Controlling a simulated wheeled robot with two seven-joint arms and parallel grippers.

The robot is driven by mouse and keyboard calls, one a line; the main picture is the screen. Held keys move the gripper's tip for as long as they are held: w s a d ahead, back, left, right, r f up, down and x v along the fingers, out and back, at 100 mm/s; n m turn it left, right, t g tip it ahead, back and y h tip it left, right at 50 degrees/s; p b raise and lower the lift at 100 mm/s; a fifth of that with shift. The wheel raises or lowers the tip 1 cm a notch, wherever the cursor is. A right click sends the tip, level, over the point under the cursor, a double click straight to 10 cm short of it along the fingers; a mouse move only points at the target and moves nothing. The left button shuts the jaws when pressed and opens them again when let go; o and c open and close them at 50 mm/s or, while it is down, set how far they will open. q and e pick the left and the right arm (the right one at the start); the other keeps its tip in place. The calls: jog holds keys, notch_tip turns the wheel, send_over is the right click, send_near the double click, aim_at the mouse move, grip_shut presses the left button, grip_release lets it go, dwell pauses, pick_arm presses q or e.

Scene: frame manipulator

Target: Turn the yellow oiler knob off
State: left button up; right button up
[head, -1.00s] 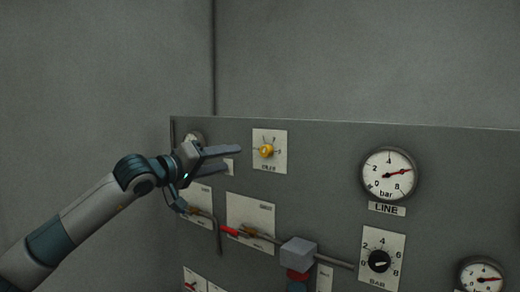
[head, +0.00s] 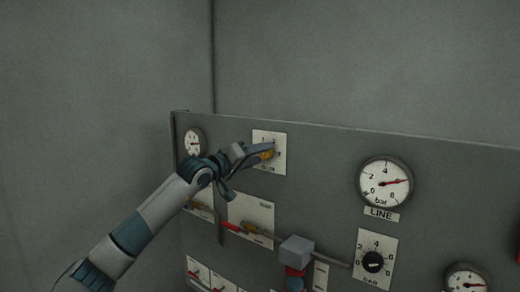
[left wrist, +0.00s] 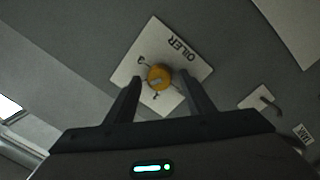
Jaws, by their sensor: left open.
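The yellow oiler knob (left wrist: 159,77) sits on a white plate (left wrist: 188,59) marked OILER in the left wrist view. In the head view the knob (head: 266,155) is partly hidden by my left gripper (head: 264,150), and its plate (head: 262,136) shows around it. My left gripper (left wrist: 156,92) is open. Its two fingers stand on either side of the knob in the left wrist view. I cannot tell whether they touch it. The pointer's exact setting is too small to read. My right gripper is not in view.
The grey panel carries a LINE gauge (head: 385,183), a black BAR knob (head: 373,262) and a small gauge (head: 193,142) at the left. A red-handled lever (head: 231,227) and a grey block (head: 297,250) stick out below the oiler plate.

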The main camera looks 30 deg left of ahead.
pick_arm(q)
jog(key=shift+w, duration=0.25)
jog(key=shift+c, duration=0.7)
jog(key=c, duration=0.9)
